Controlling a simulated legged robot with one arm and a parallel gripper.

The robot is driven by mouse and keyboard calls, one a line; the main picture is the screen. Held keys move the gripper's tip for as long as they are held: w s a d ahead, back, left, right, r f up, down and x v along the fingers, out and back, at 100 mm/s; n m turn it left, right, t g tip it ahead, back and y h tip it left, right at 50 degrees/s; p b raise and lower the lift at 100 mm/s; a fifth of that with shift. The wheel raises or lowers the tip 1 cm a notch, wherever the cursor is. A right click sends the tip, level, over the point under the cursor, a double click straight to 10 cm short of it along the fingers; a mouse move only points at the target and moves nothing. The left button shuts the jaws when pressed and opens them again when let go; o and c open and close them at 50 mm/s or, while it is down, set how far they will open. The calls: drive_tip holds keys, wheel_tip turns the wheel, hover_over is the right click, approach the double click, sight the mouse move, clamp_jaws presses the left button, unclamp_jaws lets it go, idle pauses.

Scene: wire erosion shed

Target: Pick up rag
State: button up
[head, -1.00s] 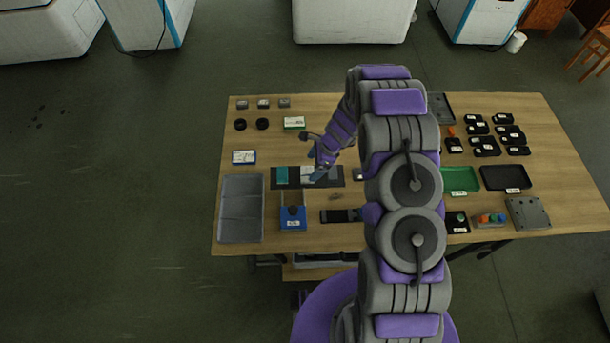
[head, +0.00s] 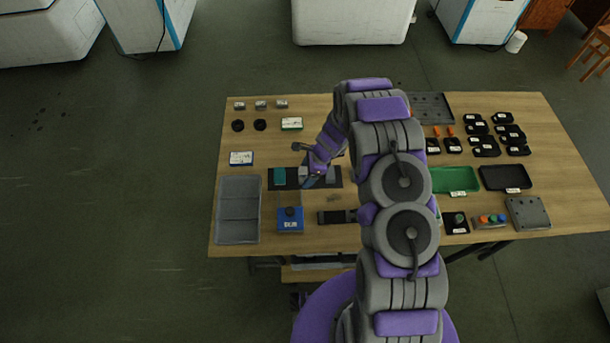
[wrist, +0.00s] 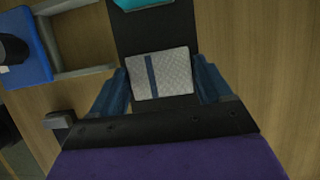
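The rag, a light grey patterned cloth with a dark blue stripe (wrist: 172,72), lies flat on a black mat (wrist: 128,35) in the wrist view. In the head view a small grey patch of it (head: 303,171) shows beside my gripper, partly covered. My gripper (wrist: 162,80) is open, with one blue finger on each side of the rag. The fingertips are close to its side edges; I cannot tell whether they touch it. In the head view my gripper (head: 310,180) is low over the mat (head: 292,185).
A teal piece (head: 280,175) lies left of the rag on the mat. A blue box (head: 290,220) and a grey tray (head: 239,211) stand nearby. A green tray (head: 456,179), a black tray (head: 505,177) and several small black parts fill the table's right side.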

sight(301, 173)
drive_tip(key=c, duration=0.4)
drive_tip(key=shift+o, duration=0.2)
drive_tip(key=shift+a, duration=0.1)
drive_tip(key=shift+r, duration=0.55)
wheel_tip(301, 173, up, 3)
drive_tip(key=shift+f+p, duration=0.2)
drive_tip(key=shift+p, duration=0.15)
drive_tip(key=s+d, duration=0.3)
drive_tip(key=s, duration=0.1)
drive_tip(key=s+d+r, duration=0.1)
drive_tip(key=s+d, duration=0.6)
drive_tip(key=s, duration=0.1)
drive_tip(key=shift+s+d+r, duration=0.15)
drive_tip(key=shift+s+r, duration=0.05)
